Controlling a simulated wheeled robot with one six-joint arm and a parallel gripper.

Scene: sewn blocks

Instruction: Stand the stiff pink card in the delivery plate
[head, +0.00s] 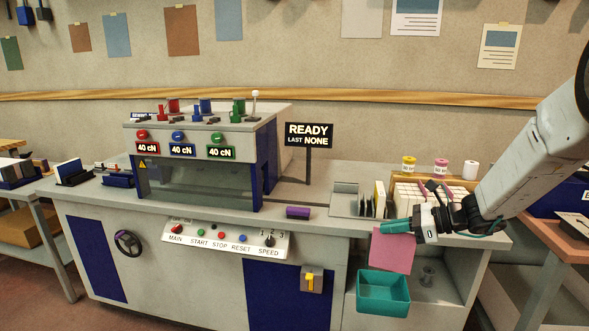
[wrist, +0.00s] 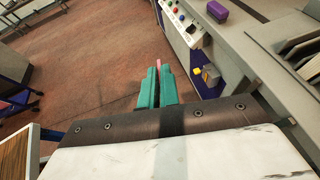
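My gripper (head: 396,226) is at the right, in front of the bench's front edge. Its teal fingers show in the wrist view (wrist: 156,88), close together with a thin pink edge between them. The stiff pink card (head: 392,252) hangs below the fingers in the head view, roughly upright and slightly tilted. Only its pink edge (wrist: 159,63) shows in the wrist view. A grey metal plate (head: 345,204), which looks like the delivery plate, lies on the bench behind and left of my gripper.
A teal bin (head: 383,294) sits below the card. A white rack (head: 420,192) and several spools stand behind my gripper. A purple block (head: 298,212) lies left of the plate. The machine (head: 200,160) fills the bench's left part.

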